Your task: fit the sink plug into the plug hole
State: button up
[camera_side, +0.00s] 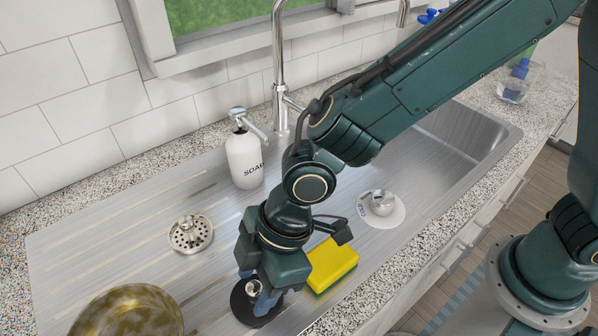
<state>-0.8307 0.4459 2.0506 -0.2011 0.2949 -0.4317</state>
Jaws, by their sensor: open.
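A black round disc (240,309) with a small metal knob (253,287) lies on the steel drainboard near the bottom middle; it looks like the sink plug. My gripper (257,291) points down over it and is open, with its fingertips beside the knob. Whether they touch it I cannot tell. A perforated metal strainer piece with a knob (191,235) sits on the drainboard to the left. A white disc with a chrome knob and blue lettering (381,208) is to the right. I cannot make out an open plug hole; my arm hides part of the sink.
A yellow and green sponge (332,264) lies close right of my gripper. A soap bottle (244,160) and a tall tap (279,75) stand behind. A brownish bowl (128,312) is at bottom left. The basin (465,140) opens at right; a glass (514,90) stands beyond.

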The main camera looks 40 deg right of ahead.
aim_at(257, 285)
dwell(0.3)
grip_shut()
notch_tip(257, 285, up, 20)
dwell(0.9)
dwell(0.5)
